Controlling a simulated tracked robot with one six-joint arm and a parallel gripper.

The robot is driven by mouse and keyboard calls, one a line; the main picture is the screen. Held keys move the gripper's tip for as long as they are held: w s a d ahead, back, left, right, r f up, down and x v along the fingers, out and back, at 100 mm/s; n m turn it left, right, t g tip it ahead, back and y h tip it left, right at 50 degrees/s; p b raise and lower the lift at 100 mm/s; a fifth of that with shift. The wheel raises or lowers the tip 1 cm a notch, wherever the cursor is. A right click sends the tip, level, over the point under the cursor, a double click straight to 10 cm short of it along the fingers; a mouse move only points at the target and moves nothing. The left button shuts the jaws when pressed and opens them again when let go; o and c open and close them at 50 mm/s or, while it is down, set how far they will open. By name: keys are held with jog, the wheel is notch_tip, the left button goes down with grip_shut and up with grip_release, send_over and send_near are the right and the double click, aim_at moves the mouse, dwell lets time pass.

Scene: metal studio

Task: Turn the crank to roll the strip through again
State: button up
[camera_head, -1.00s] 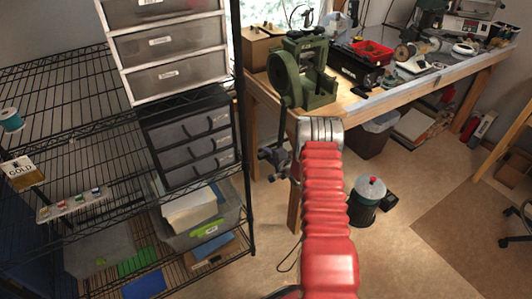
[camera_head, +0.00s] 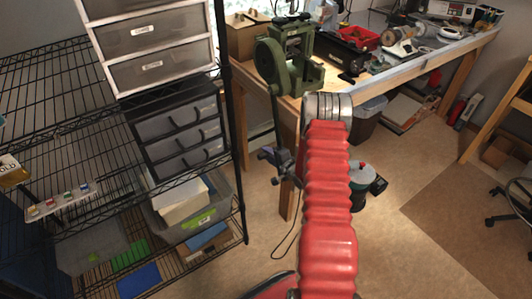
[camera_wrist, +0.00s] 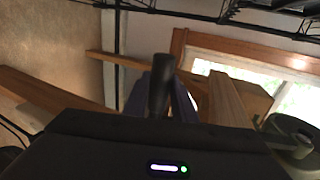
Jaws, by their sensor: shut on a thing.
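The green rolling mill (camera_head: 299,42) stands on the near end of the workbench. Its round wheel is on the left side, and the crank arm (camera_head: 276,120) hangs down from it past the bench edge. My gripper (camera_head: 272,156) is at the crank's low end, below the bench top. In the wrist view the dark crank handle (camera_wrist: 158,88) stands between the two fingers of my gripper (camera_wrist: 160,97), which are shut on it. The mill's green wheel shows at the lower right there (camera_wrist: 292,134). I cannot make out the strip; the rollers are too small to read.
The wooden workbench (camera_head: 372,92) has a red bin (camera_head: 366,38) and tools on it. A wire shelf (camera_head: 60,125) with drawers stands close on the left. A bench leg (camera_head: 289,185) is just right of my gripper.

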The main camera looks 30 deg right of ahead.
jog(key=shift+s+a+f, duration=0.2)
jog(key=shift+s+f, duration=0.15)
jog(key=shift+f, duration=0.1)
jog(key=r+v, duration=0.1)
jog(key=v, duration=0.7)
jog(key=shift+s+d+r, duration=0.15)
jog(key=shift+s+r, duration=0.05)
